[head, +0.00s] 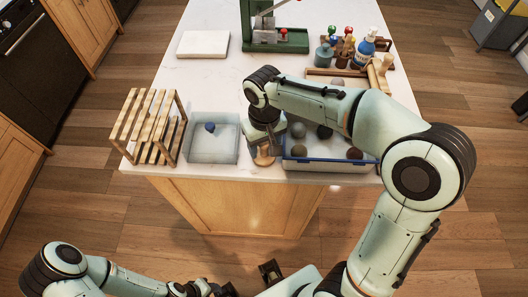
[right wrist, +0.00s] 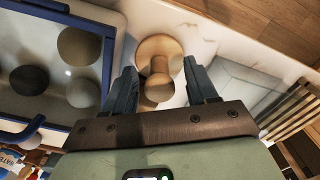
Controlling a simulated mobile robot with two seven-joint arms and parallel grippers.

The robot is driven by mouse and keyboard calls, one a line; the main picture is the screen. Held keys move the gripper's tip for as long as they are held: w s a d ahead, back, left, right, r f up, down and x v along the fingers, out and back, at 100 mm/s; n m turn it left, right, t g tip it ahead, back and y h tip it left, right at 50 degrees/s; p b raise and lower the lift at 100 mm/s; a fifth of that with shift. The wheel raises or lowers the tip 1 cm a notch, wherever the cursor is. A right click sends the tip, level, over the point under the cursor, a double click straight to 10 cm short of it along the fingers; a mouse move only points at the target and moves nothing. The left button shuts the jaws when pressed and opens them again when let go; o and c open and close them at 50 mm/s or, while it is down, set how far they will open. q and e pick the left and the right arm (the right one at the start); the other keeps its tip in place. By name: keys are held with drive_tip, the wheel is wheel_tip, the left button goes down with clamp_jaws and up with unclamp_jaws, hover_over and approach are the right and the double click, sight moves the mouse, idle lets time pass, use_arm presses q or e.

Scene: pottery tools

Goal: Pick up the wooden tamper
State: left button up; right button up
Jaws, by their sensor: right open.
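The wooden tamper (head: 263,158) stands on the white counter near its front edge, between the grey tray and the blue-rimmed bin. In the right wrist view the tamper (right wrist: 158,50) shows a round wooden disc and a knobbed handle between my fingers. My right gripper (head: 265,142) is above it, pointing down. In the right wrist view my right gripper (right wrist: 162,90) is open, one finger on each side of the tamper, with gaps visible. My left gripper (head: 200,288) is low at the bottom edge, away from the counter; its jaws are unclear.
The blue-rimmed bin (head: 330,164) with several round lumps is close on the right. The grey tray (head: 212,153) with a small blue ball is on the left, beside a wooden slatted rack (head: 148,118). Bottles (head: 366,48) and a green press (head: 275,40) stand farther back.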

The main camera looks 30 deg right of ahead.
drive_tip(key=shift+f, duration=0.9)
clamp_jaws()
drive_tip(key=shift+r, duration=0.15)
